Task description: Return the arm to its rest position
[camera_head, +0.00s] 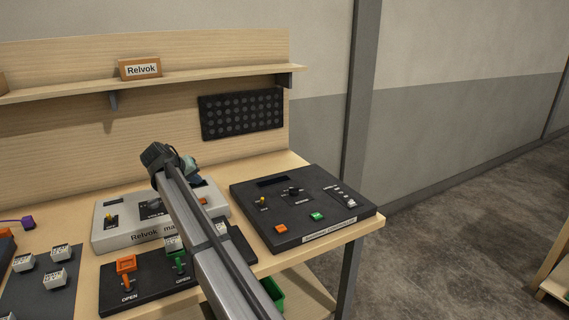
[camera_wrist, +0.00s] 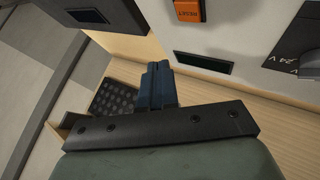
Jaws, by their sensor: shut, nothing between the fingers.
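My arm (camera_head: 205,235) reaches from the bottom of the head view up and left across the workbench (camera_head: 290,270). It passes in front of the light grey Relvok console (camera_head: 115,238). The wrist end is above the back of that console. My gripper (camera_wrist: 157,68) shows in the wrist view with its two dark blue fingers together and nothing between them. The console's side and top, with an orange RESET button (camera_wrist: 188,10) and a dark display (camera_wrist: 204,62), are close by. In the head view the arm's wrist hides most of the fingers.
A black console (camera_head: 325,228) with orange and green buttons stands right of my arm. A black panel with orange and green OPEN levers (camera_head: 126,270) lies in front. A shelf (camera_head: 200,78) and a perforated black panel (camera_head: 242,114) are behind. Floor is free at right.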

